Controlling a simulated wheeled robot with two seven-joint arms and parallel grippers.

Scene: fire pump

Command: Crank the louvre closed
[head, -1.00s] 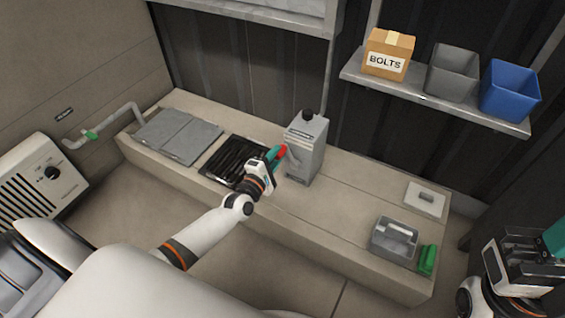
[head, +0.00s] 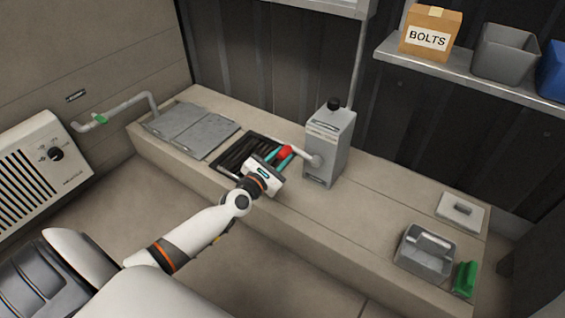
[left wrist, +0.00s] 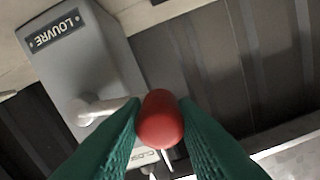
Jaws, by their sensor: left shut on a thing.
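The louvre box (head: 327,145) is a grey upright housing with a black knob on top, standing on the bench. Its crank arm (head: 303,154) reaches left from the box face to a red handle knob (head: 285,153). My left gripper (head: 278,158) is shut on the red knob, just left of the box. In the left wrist view the red knob (left wrist: 160,120) sits between the green fingers, and the box (left wrist: 80,60) bears a LOUVRE label. The louvre (head: 245,152), a dark slatted opening in the bench, lies behind the gripper and is partly hidden. My right gripper is out of view.
Grey hatch plates (head: 190,128) lie left of the louvre. A grey caddy (head: 424,252) and a green object (head: 465,279) stand at the bench's right end. A shelf (head: 470,78) holds a BOLTS box (head: 430,34) and bins. The bench between box and caddy is clear.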

